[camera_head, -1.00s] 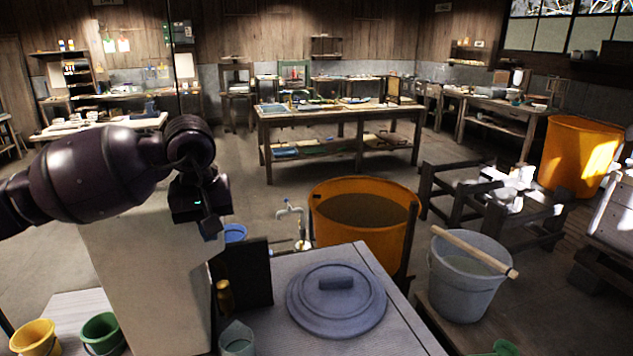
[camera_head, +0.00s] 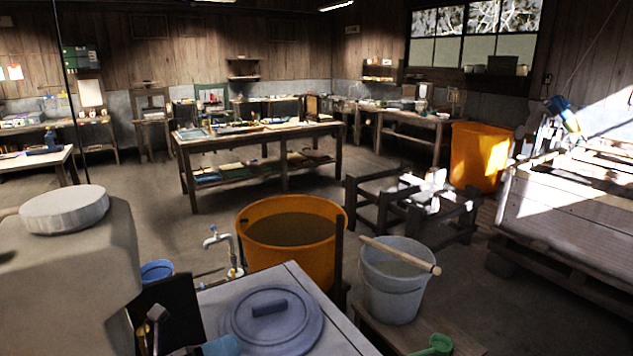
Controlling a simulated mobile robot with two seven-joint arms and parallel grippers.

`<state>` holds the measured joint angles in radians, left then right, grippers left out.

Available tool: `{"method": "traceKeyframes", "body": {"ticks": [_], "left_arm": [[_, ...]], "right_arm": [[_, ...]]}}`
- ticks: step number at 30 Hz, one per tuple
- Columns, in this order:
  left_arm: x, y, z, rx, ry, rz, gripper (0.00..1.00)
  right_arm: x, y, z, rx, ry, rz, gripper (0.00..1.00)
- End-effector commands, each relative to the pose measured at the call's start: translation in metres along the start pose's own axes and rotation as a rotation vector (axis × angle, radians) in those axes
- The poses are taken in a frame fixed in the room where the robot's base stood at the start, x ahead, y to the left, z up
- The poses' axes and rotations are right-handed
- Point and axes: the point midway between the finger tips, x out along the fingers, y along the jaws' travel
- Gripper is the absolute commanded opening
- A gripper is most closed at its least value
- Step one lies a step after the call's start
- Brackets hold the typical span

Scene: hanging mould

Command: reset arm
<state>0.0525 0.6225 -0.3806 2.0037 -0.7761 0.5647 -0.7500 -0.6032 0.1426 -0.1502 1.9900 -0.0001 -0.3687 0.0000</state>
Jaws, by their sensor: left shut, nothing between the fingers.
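Neither my left nor my right gripper can be made out in the head view, and no dark arm shows there. A pale, smooth-sided body with a light round disc (camera_head: 65,209) on top fills the lower left. Beside it stand a dark upright panel (camera_head: 178,312) and a small tool-like item (camera_head: 155,316), too unclear to name. A grey round lid (camera_head: 270,322) with a bar handle lies on the pale tabletop (camera_head: 318,318) at the bottom centre.
An orange tub (camera_head: 290,255) stands behind the tabletop, next to a tap (camera_head: 218,240). A grey bucket (camera_head: 390,290) with a stick (camera_head: 400,256) across it is to the right. A dark wooden frame (camera_head: 405,215) stands beyond. A long worktable (camera_head: 255,143) is farther back, with open floor around it.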

Motion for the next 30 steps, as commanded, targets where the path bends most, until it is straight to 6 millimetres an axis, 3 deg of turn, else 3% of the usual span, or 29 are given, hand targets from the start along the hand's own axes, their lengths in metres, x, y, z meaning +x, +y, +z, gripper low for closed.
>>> {"method": "traceKeyframes", "body": {"ticks": [5, 8, 13, 18, 24, 30], "left_arm": [[-0.045, 0.041, -0.007, -0.526, -0.412, 0.122, 0.00], [-0.081, 0.067, -0.022, -0.822, -0.648, 0.177, 0.00], [-0.153, 0.105, -0.074, -1.309, -1.068, 0.244, 0.00], [-0.211, 0.121, -0.138, -1.678, -1.426, 0.262, 0.00], [-0.240, 0.122, -0.182, -1.882, -1.643, 0.255, 0.00], [-0.244, 0.122, -0.189, -1.911, -1.675, 0.253, 0.00]], "right_arm": [[-0.002, 0.000, 0.004, 0.001, -0.008, 0.001, 0.70], [-0.002, 0.000, 0.004, 0.001, -0.007, 0.001, 0.70], [-0.001, 0.000, 0.002, 0.001, -0.004, 0.001, 0.70], [0.001, 0.000, -0.002, 0.000, 0.004, -0.001, 0.70], [0.003, -0.001, -0.006, -0.001, 0.011, -0.002, 0.70], [0.003, -0.001, -0.006, -0.001, 0.011, -0.002, 0.70]]}}
